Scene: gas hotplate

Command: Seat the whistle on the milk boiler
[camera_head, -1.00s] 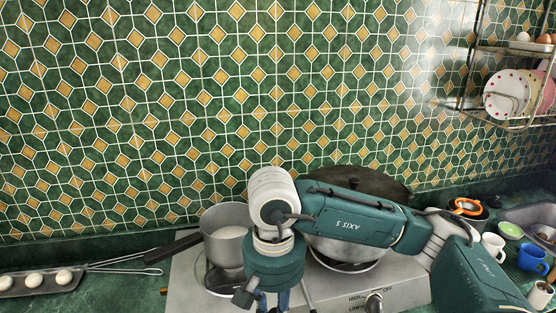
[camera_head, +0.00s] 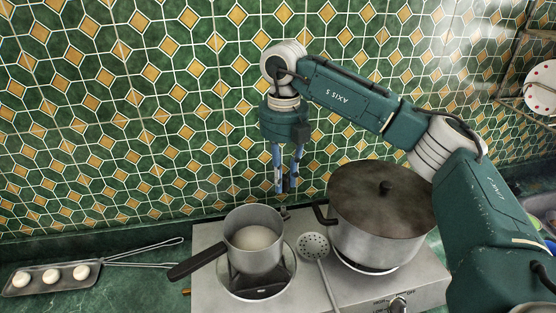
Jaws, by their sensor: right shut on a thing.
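The milk boiler (camera_head: 247,259) is a grey metal pan with white milk in it and a dark handle pointing left. It stands on the left burner. A small dark spout (camera_head: 285,213) shows at its upper right rim. My right gripper (camera_head: 286,187) points down above and behind the spout, with a gap between them. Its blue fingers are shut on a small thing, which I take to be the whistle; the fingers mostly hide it. My left gripper is out of view.
A big lidded pot (camera_head: 380,235) stands on the right burner of the hotplate (camera_head: 208,290). A skimmer (camera_head: 315,246) lies between the pans. A tray (camera_head: 22,281) with several white round things is at left. The tiled wall is close behind.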

